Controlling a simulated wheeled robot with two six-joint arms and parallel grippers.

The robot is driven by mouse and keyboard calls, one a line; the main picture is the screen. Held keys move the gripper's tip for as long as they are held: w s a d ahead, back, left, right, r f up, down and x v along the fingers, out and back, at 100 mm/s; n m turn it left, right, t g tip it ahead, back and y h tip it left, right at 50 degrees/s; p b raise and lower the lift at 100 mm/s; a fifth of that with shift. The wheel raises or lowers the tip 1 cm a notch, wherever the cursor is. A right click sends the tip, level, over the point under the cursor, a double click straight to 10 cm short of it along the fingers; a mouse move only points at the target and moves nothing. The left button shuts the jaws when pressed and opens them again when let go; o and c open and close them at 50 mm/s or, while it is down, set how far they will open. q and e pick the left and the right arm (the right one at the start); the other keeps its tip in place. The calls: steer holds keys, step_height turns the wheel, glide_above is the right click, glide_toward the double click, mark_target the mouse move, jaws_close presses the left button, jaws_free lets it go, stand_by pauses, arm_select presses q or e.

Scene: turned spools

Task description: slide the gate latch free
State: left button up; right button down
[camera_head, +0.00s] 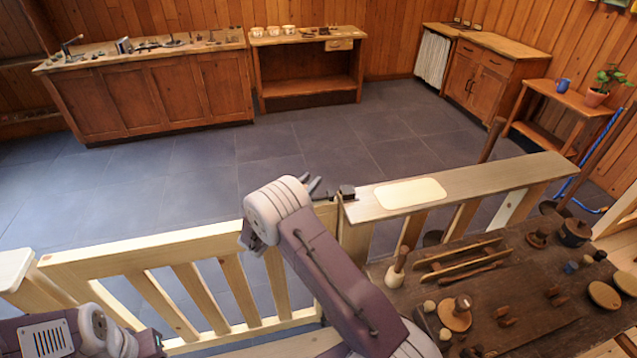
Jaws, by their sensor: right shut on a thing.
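The pale slatted gate (190,243) stands across the lower left, its top rail in line with the fixed fence (475,181) to the right. The small dark gate latch (347,191) sits where the gate's right end meets the fence. My right gripper (320,188) reaches over the gate top at the latch. Its dark fingers are shut on the latch, but the contact is small and partly hidden by my wrist. The gate looks in line with the fence. My left arm shows at the bottom left corner; its gripper is not in view.
A dark workbench (515,290) with spools, bowls and tools stands at the lower right, close to my right arm. Beyond the gate, the grey tiled floor (300,145) is clear. Wooden cabinets (150,92) and a plant shelf (570,100) line the far walls.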

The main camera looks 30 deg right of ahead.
steer(key=shift+a, duration=0.1)
steer(key=c, duration=1.2)
jaws_free()
steer(key=shift+c, duration=0.2)
steer(key=shift+w+a, duration=0.1)
steer(key=shift+a, duration=0.1)
steer(key=b+v, duration=0.1)
steer(key=v, duration=0.8)
steer(key=shift+d, duration=0.15)
